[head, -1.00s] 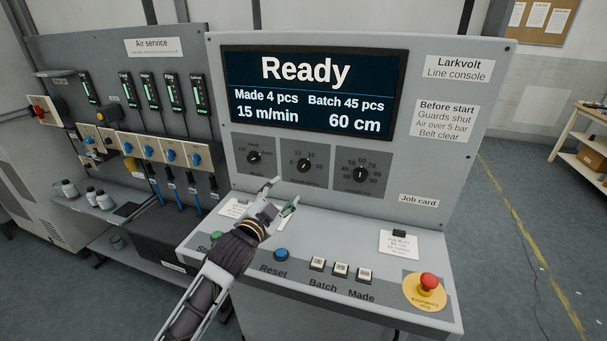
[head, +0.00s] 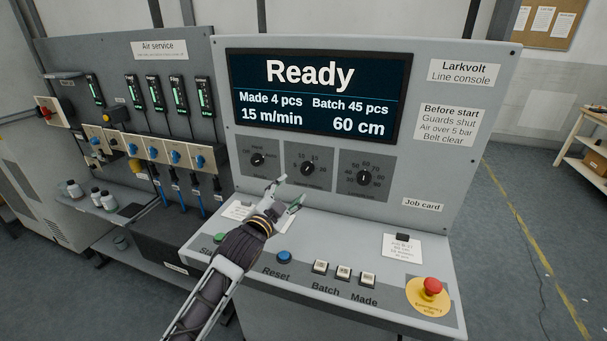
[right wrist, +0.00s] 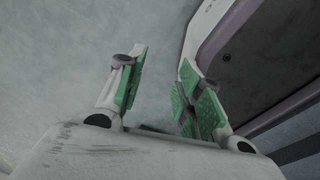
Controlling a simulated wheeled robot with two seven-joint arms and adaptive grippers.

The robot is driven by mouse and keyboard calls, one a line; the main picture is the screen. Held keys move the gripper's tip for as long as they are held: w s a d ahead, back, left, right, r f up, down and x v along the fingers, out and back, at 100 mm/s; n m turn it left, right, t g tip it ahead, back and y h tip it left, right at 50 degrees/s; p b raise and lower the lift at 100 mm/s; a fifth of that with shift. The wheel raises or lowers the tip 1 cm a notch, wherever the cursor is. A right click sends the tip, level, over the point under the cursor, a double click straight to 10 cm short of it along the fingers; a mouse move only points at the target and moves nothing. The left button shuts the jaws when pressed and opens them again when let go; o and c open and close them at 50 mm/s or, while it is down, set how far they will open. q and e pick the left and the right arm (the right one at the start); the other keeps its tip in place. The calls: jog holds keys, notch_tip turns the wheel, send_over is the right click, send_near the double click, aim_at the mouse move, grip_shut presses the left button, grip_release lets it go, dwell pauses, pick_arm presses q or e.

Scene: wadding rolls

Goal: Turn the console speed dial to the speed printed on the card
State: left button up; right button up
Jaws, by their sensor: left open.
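The console's speed dial (head: 308,168) is the middle of three black dials, with a scale around it; its pointer stands near upright. The screen (head: 314,97) reads Ready, 15 m/min, 60 cm, made 4 pcs, batch 45 pcs. The job card (head: 403,247) hangs under a dark clip on the sloped panel at right; its print is too small to read. My left gripper (head: 287,193) is open and empty, below and left of the speed dial, apart from it. My right gripper (right wrist: 158,85) shows in the right wrist view, fingers apart, with nothing between them.
The mode dial (head: 257,160) is left and the length dial (head: 364,178) right of the speed dial. Below are the blue Reset button (head: 284,257), Batch and Made buttons, and the red emergency stop (head: 432,287). An air service board (head: 140,120) stands at left.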

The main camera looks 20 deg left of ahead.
aim_at(305, 171)
pick_arm(q)
jog(key=shift+w+d+p, duration=0.1)
jog(key=shift+w+d, duration=0.05)
jog(key=shift+w, duration=1.3)
jog(key=shift+w+d+p, duration=0.1)
jog(key=shift+w+d, duration=0.1)
jog(key=shift+w, duration=1.2)
jog(key=shift+w+d+p, duration=0.1)
jog(key=shift+w+d, duration=0.05)
jog(key=shift+w, duration=1.3)
jog(key=shift+w+d, duration=0.1)
jog(key=shift+w, duration=1.35)
jog(key=c, duration=1)
jog(key=shift+c, duration=0.2)
pick_arm(e)
jog(key=shift+s+a+r, duration=0.45)
jog(key=shift+s+r, duration=0.05)
